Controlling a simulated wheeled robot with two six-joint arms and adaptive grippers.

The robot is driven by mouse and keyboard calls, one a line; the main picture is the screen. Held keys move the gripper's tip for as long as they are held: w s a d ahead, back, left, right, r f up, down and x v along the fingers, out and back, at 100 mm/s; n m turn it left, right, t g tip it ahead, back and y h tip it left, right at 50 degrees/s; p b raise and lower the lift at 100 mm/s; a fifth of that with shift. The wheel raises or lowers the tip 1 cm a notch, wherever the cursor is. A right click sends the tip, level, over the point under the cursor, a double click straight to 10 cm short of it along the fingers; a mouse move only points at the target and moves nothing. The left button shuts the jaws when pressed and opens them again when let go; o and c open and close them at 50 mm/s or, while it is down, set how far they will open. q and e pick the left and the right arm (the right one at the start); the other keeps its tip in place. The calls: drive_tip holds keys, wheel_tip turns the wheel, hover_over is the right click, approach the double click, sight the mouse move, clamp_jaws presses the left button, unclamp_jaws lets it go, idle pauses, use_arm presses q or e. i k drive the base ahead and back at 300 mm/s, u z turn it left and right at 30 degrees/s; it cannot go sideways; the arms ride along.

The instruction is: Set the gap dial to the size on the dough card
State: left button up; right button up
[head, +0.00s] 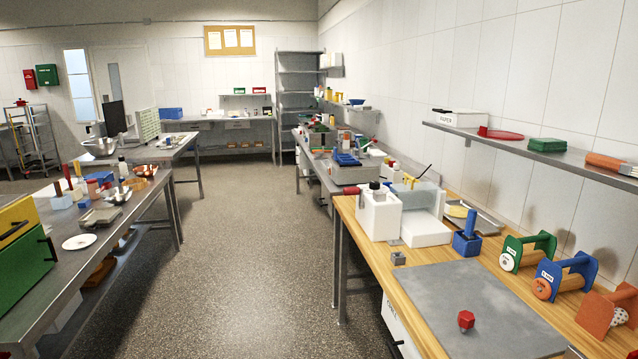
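A white machine (379,215) stands on the wooden bench at the right, with a clear guard and a white bed (425,229). It has a red handle (352,190) and a small black knob (375,185) on top. I cannot make out a gap dial or its setting. No dough card can be told for sure, and no size can be read. A red faceted piece (466,320) sits on the grey slab (475,290). Neither of my grippers is in view.
Green (527,251), blue (565,275) and orange (607,310) roller stands line the bench's right side. A blue holder (466,243) and small grey block (398,258) are near the slab. A wall shelf (540,150) hangs above. The floor aisle (250,260) is clear.

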sight(373, 185)
drive_tip(key=u, duration=0.7)
drive_tip(key=i, duration=2.35)
